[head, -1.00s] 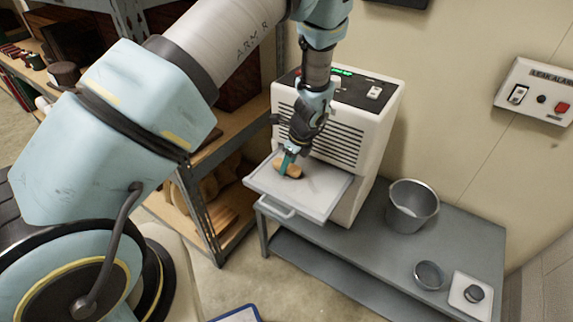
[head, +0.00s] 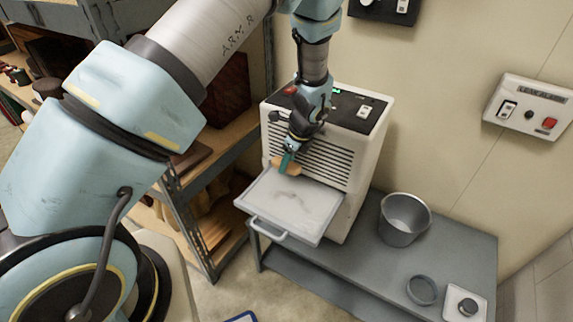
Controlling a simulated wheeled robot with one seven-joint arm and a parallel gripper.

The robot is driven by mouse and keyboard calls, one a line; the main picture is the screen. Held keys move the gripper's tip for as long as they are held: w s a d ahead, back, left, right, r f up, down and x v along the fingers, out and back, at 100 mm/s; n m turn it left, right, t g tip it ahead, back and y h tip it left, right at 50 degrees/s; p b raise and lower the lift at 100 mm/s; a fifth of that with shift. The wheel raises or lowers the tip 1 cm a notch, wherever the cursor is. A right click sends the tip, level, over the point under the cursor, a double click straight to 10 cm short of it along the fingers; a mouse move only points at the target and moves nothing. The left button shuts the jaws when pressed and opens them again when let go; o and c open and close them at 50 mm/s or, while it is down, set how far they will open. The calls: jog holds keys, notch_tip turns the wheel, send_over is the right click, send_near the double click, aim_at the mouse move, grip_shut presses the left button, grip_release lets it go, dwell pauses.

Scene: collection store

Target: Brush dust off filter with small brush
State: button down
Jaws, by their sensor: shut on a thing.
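The filter (head: 290,208) is a flat pale panel with a grey frame and front handle. It sticks out of the front of a white dehumidifier-like machine (head: 362,150). A faint dark smudge shows on its surface near the back. My gripper (head: 288,157) is above the filter's back edge, close to the machine's louvred front. It is shut on the small brush (head: 285,166), which has a tan, rounded part; the jaws hide some of it. The brush looks raised above the filter, but I cannot tell the exact gap.
The machine stands on a grey metal table (head: 455,250). A metal bucket (head: 404,219), a round grey dish (head: 422,290) and a white pad with a dark knob (head: 467,305) are to the right. Shelving (head: 205,220) stands close on the left. A wall panel (head: 530,107) is at right.

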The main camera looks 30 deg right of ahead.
jog(key=shift+r+p, duration=0.85)
jog(key=shift+r, duration=0.7)
